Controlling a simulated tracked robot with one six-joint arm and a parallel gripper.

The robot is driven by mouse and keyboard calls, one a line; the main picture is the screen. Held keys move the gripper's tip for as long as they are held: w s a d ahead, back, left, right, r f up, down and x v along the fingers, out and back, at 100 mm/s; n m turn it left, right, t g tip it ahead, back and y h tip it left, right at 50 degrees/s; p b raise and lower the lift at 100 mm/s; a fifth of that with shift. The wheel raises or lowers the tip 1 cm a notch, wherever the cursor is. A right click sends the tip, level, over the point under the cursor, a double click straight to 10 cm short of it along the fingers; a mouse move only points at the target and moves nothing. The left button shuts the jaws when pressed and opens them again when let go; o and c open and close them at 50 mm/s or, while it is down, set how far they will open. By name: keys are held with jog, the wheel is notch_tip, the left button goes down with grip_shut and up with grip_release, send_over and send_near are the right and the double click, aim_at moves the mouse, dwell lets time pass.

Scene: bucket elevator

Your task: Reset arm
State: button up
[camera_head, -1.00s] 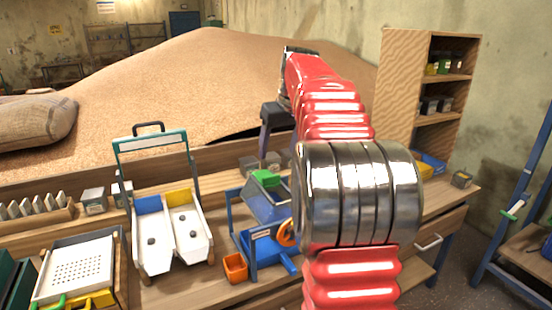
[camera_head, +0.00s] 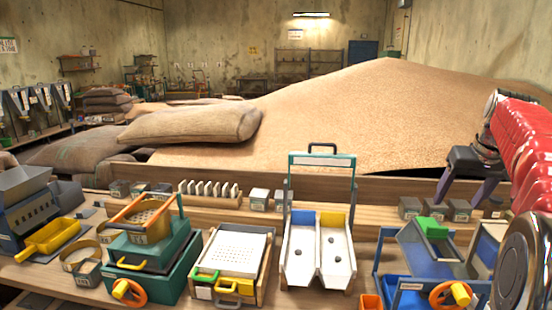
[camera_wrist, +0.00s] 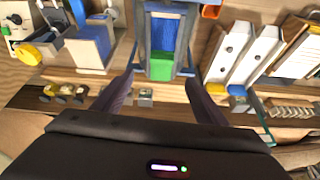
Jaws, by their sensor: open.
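My gripper (camera_head: 462,204) is at the right of the head view, at the end of my red arm, which runs off the right edge. Its two dark fingers point down and stand apart, with nothing between them. It is above the back of the workbench (camera_head: 380,215), in front of the grain heap (camera_head: 350,110). In the wrist view my gripper (camera_wrist: 160,78) shows both fingers spread. A blue device with a green block (camera_wrist: 158,68) lies beyond them, and the fingers do not appear to hold it.
The bench holds a white two-chute stand (camera_head: 318,250), a perforated white tray (camera_head: 238,250), a green sieve box (camera_head: 150,265) and a yellow scoop (camera_head: 48,240). Small grey boxes (camera_head: 459,210) stand below my gripper. A filled sack (camera_head: 195,124) lies behind the bench.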

notch_tip(320, 180, down, 5)
jog(key=s+a+m, duration=0.1)
jog(key=s, duration=0.1)
jog(key=s+a+f+n, duration=0.1)
jog(key=s+a+f, duration=0.2)
jog(key=s+a, duration=0.5)
jog(key=s+a+f+n, duration=0.1)
jog(key=s+a+f, duration=0.2)
jog(key=s+a, duration=0.5)
jog(key=s+a+f+n+t+y, duration=0.1)
jog(key=s+a, duration=0.7)
jog(key=a, duration=0.9)
jog(key=shift+f+n, duration=0.6)
jog(key=shift+f, duration=0.8)
